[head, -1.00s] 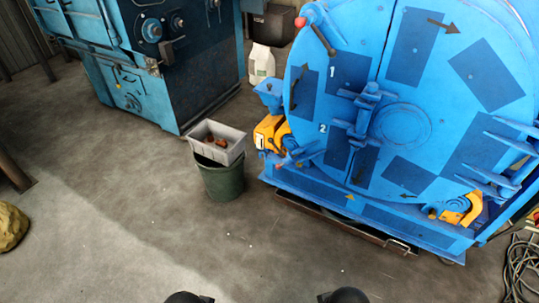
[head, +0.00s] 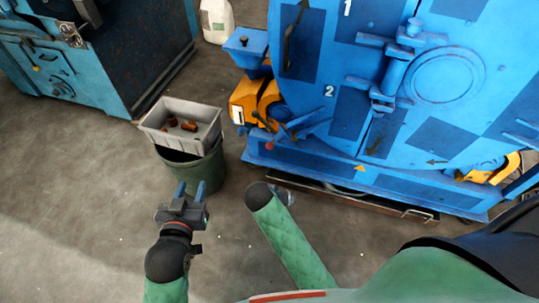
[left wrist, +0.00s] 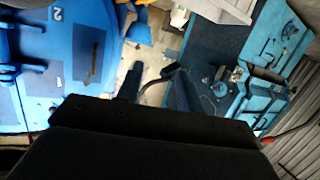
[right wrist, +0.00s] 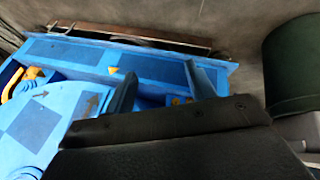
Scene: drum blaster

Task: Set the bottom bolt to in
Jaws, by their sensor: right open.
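The big blue drum machine (head: 345,100) fills the upper right of the head view, with a round door marked 1 and 2. Low on its left side, below the 2, a blue lever-like part with a red knob (head: 270,147) sticks out; it may be the bottom bolt, and its position is unclear. My left gripper (head: 190,188) is open and empty, in front of the green bucket and apart from the machine. My right gripper is mostly hidden behind its wrist in the head view; in the right wrist view (right wrist: 160,85) its fingers are open and empty, with the machine's base beyond.
A grey tray (head: 152,127) with brown pieces sits on a green bucket (head: 208,172) left of the machine. A teal machine (head: 110,60) stands at upper left, with a white jug (head: 217,20) behind. A low metal rail (head: 410,212) runs along the drum's front. The left foreground floor is clear.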

